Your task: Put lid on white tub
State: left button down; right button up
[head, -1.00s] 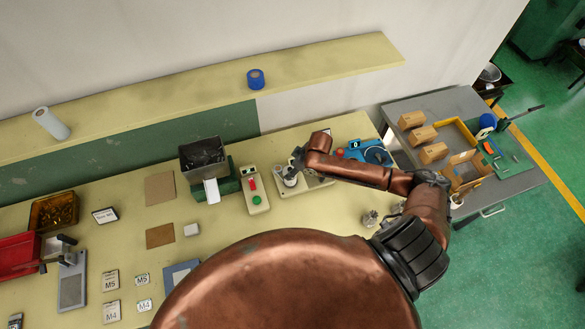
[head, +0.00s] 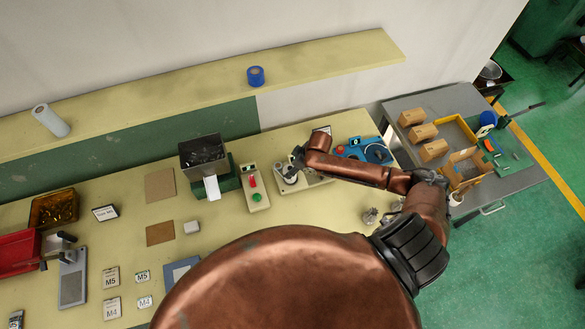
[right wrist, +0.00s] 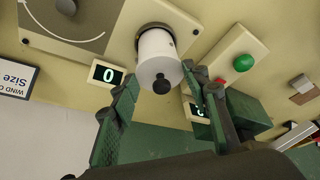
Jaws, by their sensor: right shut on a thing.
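A white cylinder with a black knob on its near face (right wrist: 158,58) sits between the fingers of my right gripper (right wrist: 160,84) in the right wrist view. It looks like the white tub with a knobbed lid, but I cannot make out a seam between lid and tub. Its far end meets a dark round seat on a cream panel. In the head view the white cylinder (head: 291,180) shows small on the cream station, partly covered by my right gripper (head: 297,165). The right gripper is shut on it. My left gripper is out of view.
A control box with a red switch and green button (head: 257,198) stands just left of the station. A blue device (head: 375,152) is to its right. A green-based hopper (head: 204,155) stands further left. Small metal parts (head: 371,215) lie nearer the front.

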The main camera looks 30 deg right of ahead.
jog(key=shift+f, duration=0.15)
jog(key=o, duration=0.9)
jog(key=shift+c, duration=0.2)
jog(key=v, duration=1.2)
